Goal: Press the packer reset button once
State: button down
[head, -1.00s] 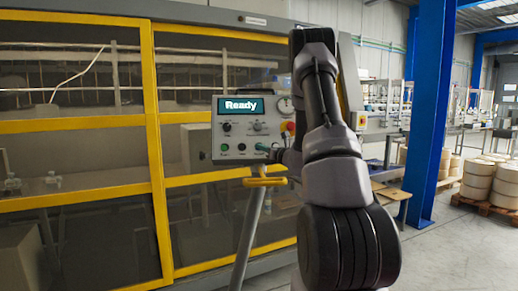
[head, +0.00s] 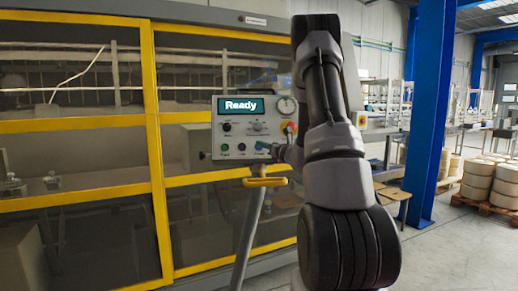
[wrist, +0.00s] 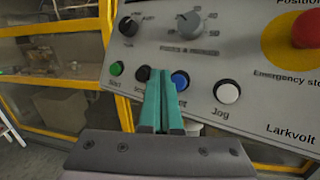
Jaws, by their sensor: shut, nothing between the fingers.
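The control panel (head: 240,112) has a display (head: 241,106) reading "Ready". In the wrist view, the blue button (wrist: 180,79) has a partly covered label ending in "et". My gripper (wrist: 159,73) is shut and empty. Its teal fingertips appear just left of the blue button, between it and a black button (wrist: 143,73), overlapping the edges of both. I cannot tell whether they touch the panel. In the head view, the gripper (head: 275,151) is low at the panel's right side, partly hidden by my arm, and the blue button (head: 259,145) shows to its left.
A green button (wrist: 117,69) labelled Start is at the left, a white Jog button (wrist: 227,92) at the right. Two knobs sit above. A red emergency stop (wrist: 307,29) is at upper right. A yellow handle (head: 265,182) juts out below the panel.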

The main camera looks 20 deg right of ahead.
jog(key=shift+s+a+r, duration=0.2)
jog(key=shift+s+r, duration=0.15)
jog(key=shift+s, duration=0.2)
jog(key=shift+s+a+r, duration=0.15)
jog(key=shift+s+r, duration=0.2)
jog(key=shift+s, duration=0.2)
